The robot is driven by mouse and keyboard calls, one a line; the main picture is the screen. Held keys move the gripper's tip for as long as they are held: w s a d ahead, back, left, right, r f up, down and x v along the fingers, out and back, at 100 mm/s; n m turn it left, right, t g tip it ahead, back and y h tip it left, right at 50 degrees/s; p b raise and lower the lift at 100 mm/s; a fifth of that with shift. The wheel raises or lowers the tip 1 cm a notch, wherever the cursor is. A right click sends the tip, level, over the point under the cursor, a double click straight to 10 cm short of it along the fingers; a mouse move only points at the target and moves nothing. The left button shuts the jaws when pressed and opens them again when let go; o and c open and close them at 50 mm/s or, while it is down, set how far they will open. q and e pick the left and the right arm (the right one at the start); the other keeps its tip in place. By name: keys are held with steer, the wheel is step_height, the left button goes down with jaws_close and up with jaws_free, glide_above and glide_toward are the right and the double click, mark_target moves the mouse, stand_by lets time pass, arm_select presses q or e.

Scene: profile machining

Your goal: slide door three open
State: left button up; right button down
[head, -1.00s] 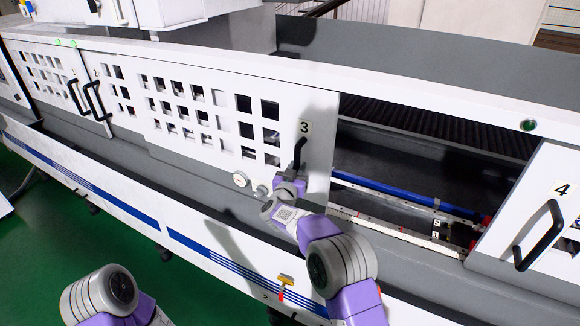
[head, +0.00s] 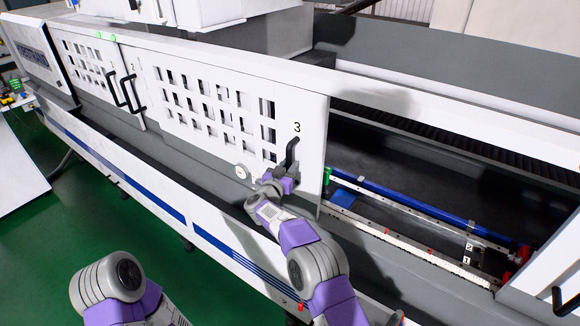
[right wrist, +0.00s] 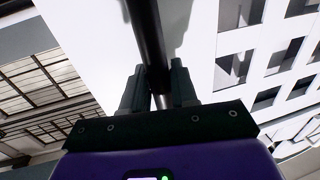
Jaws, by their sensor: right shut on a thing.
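Door three (head: 312,142) is a white panel with square windows and a "3" label above its black handle (head: 292,152). It stands partly slid to the left, with an opening at its right side. My right gripper (head: 284,178) is at the lower part of the handle. In the right wrist view my right gripper (right wrist: 160,88) has its two fingers shut around the black handle bar (right wrist: 147,38), with the white door behind. My left arm shows at the lower left, but its gripper is outside the view.
The opening shows a blue rail (head: 420,215), a pale toothed rail (head: 400,240) and a small green part (head: 327,176). Door four (head: 560,270) is at the right edge. Doors with black handles (head: 127,92) stand to the left. A white lower trough wall runs along the front.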

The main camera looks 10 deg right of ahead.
steer(key=shift+d, duration=0.1)
steer(key=c, duration=1)
jaws_free()
steer(key=shift+s, duration=0.1)
steer(key=shift+s+a, duration=0.2)
steer(key=shift+a, duration=0.05)
steer(key=b+v, duration=0.1)
steer(key=v, duration=0.6)
steer(key=shift+d, duration=0.1)
